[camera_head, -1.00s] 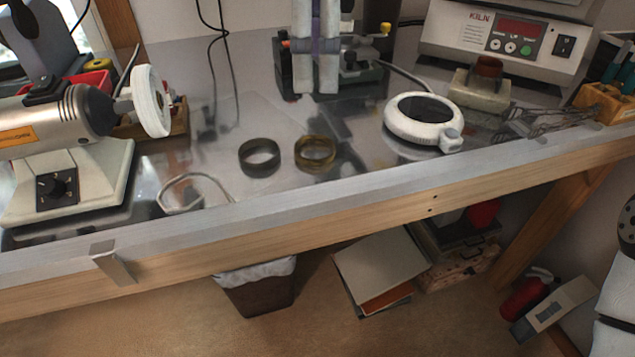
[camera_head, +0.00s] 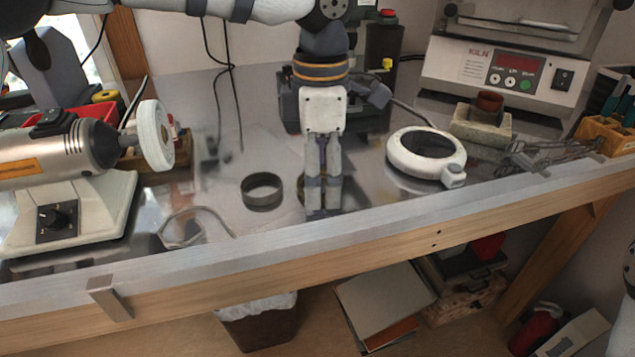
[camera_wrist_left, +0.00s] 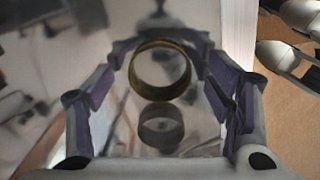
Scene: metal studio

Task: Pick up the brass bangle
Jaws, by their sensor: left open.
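The brass bangle (camera_wrist_left: 160,92) is a yellowish-brown ring lying on the shiny metal bench. In the left wrist view it sits between the fingers of my left gripper (camera_wrist_left: 160,82), towards their tips. The fingers are apart on either side of it, and I cannot tell whether they touch it. In the head view my left gripper (camera_head: 322,205) points down over the bangle and hides most of it; only a sliver of the bangle (camera_head: 301,190) shows at the left of the fingers. My right gripper is not in view.
A dark grey bangle (camera_head: 262,204) lies just left of the gripper. A round white lamp (camera_head: 392,165) and a kiln (camera_head: 500,65) stand to the right. The bench's front edge is close.

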